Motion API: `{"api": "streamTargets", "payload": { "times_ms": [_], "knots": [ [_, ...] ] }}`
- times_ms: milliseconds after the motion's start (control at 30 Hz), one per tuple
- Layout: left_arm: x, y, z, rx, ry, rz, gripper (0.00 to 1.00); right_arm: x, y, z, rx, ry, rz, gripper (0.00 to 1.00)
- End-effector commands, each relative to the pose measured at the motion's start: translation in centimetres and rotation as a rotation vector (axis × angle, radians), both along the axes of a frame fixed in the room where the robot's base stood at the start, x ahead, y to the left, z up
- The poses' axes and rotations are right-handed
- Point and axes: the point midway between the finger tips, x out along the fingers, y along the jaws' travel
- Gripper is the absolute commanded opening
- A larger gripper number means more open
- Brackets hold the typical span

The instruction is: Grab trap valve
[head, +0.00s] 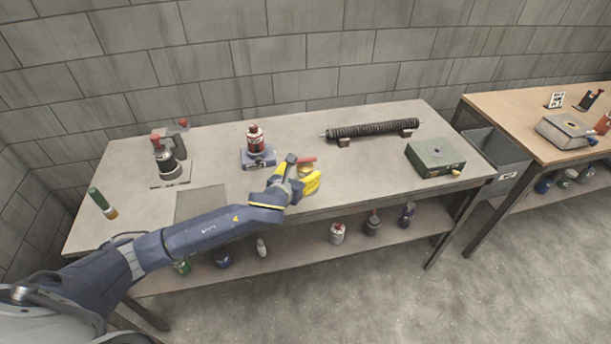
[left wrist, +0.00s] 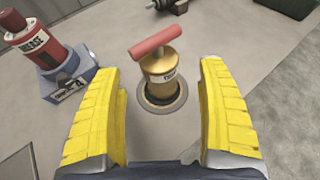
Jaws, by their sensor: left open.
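The trap valve (left wrist: 161,75) looks like a brass cylinder with a red T-handle, upright in a round ring on the table. It stands ahead of and between the yellow fingers of my left gripper (left wrist: 163,115), which is open and empty. The fingers do not touch it. In the head view, the red handle (head: 306,160) shows just behind my left gripper (head: 307,182), which hides most of the valve body. My right gripper is in neither view.
A red grease canister (head: 255,138) on a blue base stands left of the valve. A dark mesh tube (head: 373,129) lies on supports behind. A green box (head: 435,157) is at right. A dark device (head: 168,160) stands at left. Bare table (head: 350,165) lies right of the gripper.

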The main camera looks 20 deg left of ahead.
Motion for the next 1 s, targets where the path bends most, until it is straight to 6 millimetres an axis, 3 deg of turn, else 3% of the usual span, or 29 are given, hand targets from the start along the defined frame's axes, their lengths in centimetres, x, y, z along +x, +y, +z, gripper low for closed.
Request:
{"api": "streamTargets", "payload": {
  "times_ms": [167, 600, 933, 1000],
  "knots": [
    [0.7, 0.0, -0.3, 0.0, 0.0, 0.0, 0.75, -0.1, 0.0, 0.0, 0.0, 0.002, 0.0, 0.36],
    [4.8, -0.2, -2.1, 0.0, 0.0, 0.001, 0.75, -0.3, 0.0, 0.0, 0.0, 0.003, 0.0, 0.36],
    [5.0, -0.2, -2.2, 0.0, 0.0, 0.0, 0.75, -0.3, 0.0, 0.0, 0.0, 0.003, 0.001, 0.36],
    [5.0, -0.2, -2.2, 0.0, 0.0, 0.0, 0.67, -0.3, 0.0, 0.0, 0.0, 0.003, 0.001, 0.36]
  ]
}}
